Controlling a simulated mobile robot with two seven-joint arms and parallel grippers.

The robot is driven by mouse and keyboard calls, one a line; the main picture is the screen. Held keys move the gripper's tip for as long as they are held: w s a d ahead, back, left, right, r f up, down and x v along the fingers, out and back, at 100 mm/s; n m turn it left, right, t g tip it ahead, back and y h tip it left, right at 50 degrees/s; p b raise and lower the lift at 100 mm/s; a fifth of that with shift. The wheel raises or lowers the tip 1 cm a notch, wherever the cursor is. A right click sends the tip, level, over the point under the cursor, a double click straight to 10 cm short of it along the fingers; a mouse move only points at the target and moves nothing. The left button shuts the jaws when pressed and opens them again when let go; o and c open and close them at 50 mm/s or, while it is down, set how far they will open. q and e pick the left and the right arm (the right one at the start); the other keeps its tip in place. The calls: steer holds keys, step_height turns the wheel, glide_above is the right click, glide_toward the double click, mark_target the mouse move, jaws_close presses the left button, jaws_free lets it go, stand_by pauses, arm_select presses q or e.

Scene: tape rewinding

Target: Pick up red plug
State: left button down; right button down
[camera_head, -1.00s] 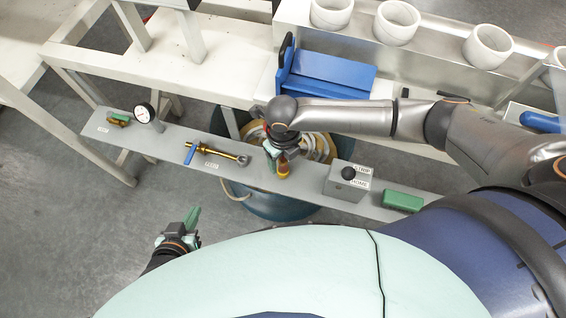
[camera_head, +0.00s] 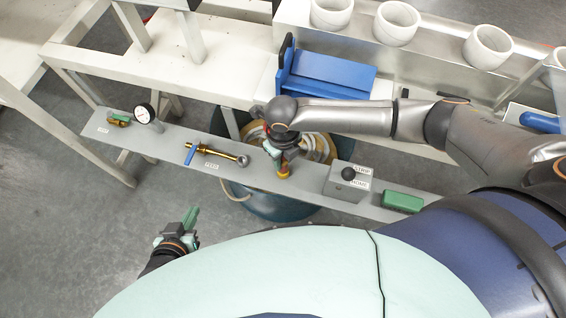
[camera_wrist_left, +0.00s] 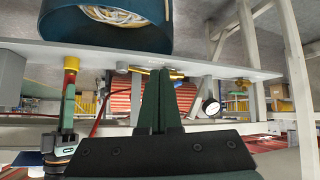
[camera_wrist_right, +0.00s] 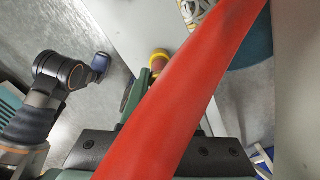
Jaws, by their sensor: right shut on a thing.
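The red plug (camera_wrist_right: 158,66) has a yellow collar and shows in the right wrist view at the fingertips of my right gripper. Its yellow end (camera_head: 283,171) shows in the head view over the narrow grey shelf, and in the left wrist view (camera_wrist_left: 71,63) close to the shelf surface. I cannot tell whether it touches the shelf. My right gripper (camera_head: 279,154) is shut on the plug; its fingers hide part of it. A wide red band (camera_wrist_right: 185,90), perhaps the plug's hose, crosses the right wrist view. My left gripper (camera_head: 191,215) is shut and empty, away from the shelf.
The grey shelf (camera_head: 315,187) also carries a brass valve with a blue handle (camera_head: 205,152), a gauge (camera_head: 144,113), a grey knob box (camera_head: 346,181) and a green block (camera_head: 402,201). A dark blue drum (camera_head: 265,207) stands below. A blue holder (camera_head: 325,75) sits behind.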

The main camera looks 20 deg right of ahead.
steer(key=shift+r, duration=0.15)
steer(key=shift+r, duration=0.25)
step_height(320, 180, up, 2)
steer(key=shift+w+r+p, duration=0.1)
steer(key=shift+r+p, duration=0.05)
steer(key=shift+p, duration=0.2)
arm_select(q)
steer(key=shift+s+a+r+p, duration=0.45)
steer(key=shift+a+r+p, duration=0.15)
steer(key=shift+p, duration=0.2)
arm_select(e)
steer(key=s+a+r, duration=0.8)
steer(key=a+r, duration=0.2)
steer(key=a, duration=0.1)
steer(key=shift+s+a, duration=0.2)
steer(key=shift+a, duration=0.05)
steer(key=shift+w, duration=0.1)
